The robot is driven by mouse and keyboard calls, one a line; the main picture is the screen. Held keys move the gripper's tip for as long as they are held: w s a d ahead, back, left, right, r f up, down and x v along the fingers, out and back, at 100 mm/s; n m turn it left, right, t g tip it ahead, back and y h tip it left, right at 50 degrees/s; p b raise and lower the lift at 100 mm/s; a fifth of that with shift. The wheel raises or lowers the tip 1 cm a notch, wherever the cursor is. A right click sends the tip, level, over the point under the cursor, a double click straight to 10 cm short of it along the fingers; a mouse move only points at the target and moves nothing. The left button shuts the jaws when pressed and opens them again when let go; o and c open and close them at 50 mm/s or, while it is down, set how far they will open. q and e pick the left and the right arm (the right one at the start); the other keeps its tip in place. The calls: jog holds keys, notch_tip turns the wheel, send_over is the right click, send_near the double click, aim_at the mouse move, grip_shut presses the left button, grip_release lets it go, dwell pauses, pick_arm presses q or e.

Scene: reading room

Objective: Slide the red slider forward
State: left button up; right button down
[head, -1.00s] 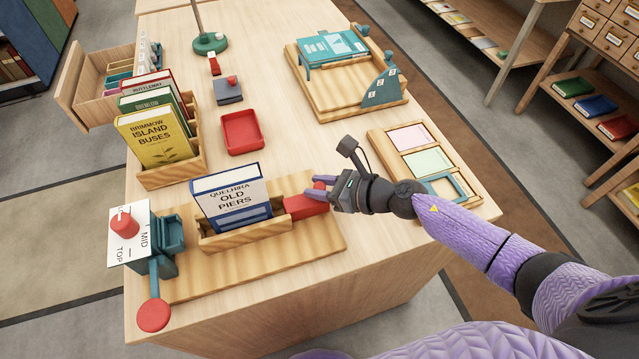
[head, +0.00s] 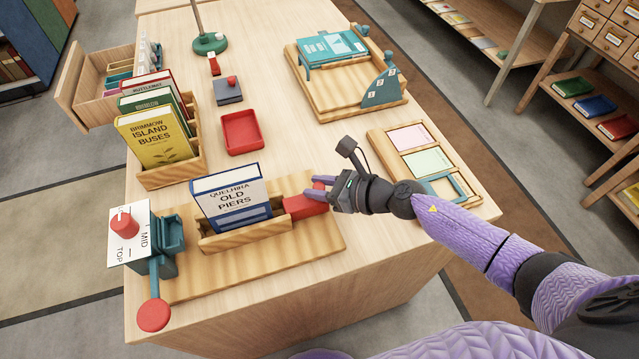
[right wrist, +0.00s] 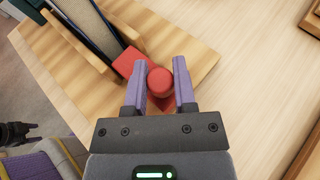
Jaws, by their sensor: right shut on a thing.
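The red slider (head: 303,206) lies at the right end of the wooden base (head: 325,239), against the book holder (head: 246,237). In the right wrist view its round red knob (right wrist: 160,82) sits between the two purple fingers of my right gripper (right wrist: 160,88). In the head view my right gripper (head: 320,190) is shut on the knob, coming from the right. The blue and white book "Old Piers" (head: 231,205) stands upright in the holder, left of the slider.
A teal stand with a red knob (head: 124,224) and a red-ended lever (head: 153,314) is at the base's left end. A red tray (head: 242,133) and a book rack (head: 157,177) stand behind. A card frame (head: 378,148) lies beyond my right gripper.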

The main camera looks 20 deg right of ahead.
aim_at(293, 204)
jog(key=a+p, duration=0.1)
jog(key=a, duration=0.3)
jog(key=shift+a+r+p, duration=0.15)
jog(key=shift+a+p, duration=0.05)
jog(key=shift+p, duration=0.2)
jog(key=shift+s+a, duration=0.1)
jog(key=shift+a, duration=0.3)
jog(key=c, duration=0.8)
grip_release()
jog(key=o, duration=0.4)
jog(key=shift+a, duration=0.15)
